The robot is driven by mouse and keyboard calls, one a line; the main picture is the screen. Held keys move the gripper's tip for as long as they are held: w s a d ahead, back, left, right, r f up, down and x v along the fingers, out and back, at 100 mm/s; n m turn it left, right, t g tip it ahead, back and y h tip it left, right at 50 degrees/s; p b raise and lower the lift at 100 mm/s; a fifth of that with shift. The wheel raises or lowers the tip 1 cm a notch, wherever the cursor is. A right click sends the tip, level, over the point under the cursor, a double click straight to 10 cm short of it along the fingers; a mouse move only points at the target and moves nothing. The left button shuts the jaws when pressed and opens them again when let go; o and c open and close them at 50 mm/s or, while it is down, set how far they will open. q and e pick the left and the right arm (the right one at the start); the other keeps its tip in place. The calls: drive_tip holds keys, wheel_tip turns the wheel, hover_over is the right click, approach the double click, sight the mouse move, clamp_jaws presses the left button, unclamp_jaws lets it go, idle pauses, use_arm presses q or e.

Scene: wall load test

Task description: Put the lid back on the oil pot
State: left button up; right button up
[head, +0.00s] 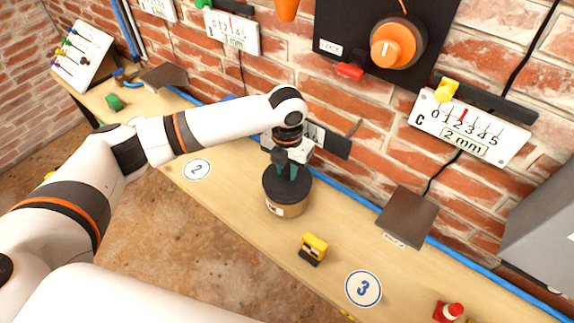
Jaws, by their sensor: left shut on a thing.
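The oil pot (286,207) is a tan, round pot standing on the wooden bench between the round marks 2 and 3. The dark lid (274,188) is at the top of the pot, level as far as I can see. My left gripper (288,172) comes down from above with its teal fingers at the middle of the lid, shut on it. The fingers hide the grasped part of the lid. I cannot tell whether the lid is fully seated on the rim. My right gripper is not in view.
A yellow and black block (314,247) stands right of the pot. A brown plate (407,217) juts out behind the bench, before the brick wall. A red and white piece (449,312) is at the front right. Bare bench lies around mark 3 (363,288).

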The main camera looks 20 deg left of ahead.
use_arm(q)
drive_tip(key=shift+f+p, duration=0.15)
drive_tip(key=shift+p, duration=0.8)
idle(1.7)
idle(0.4)
drive_tip(key=o, duration=1.5)
drive_tip(key=shift+o, duration=0.2)
drive_tip(key=shift+r+p, duration=3.5)
clamp_jaws()
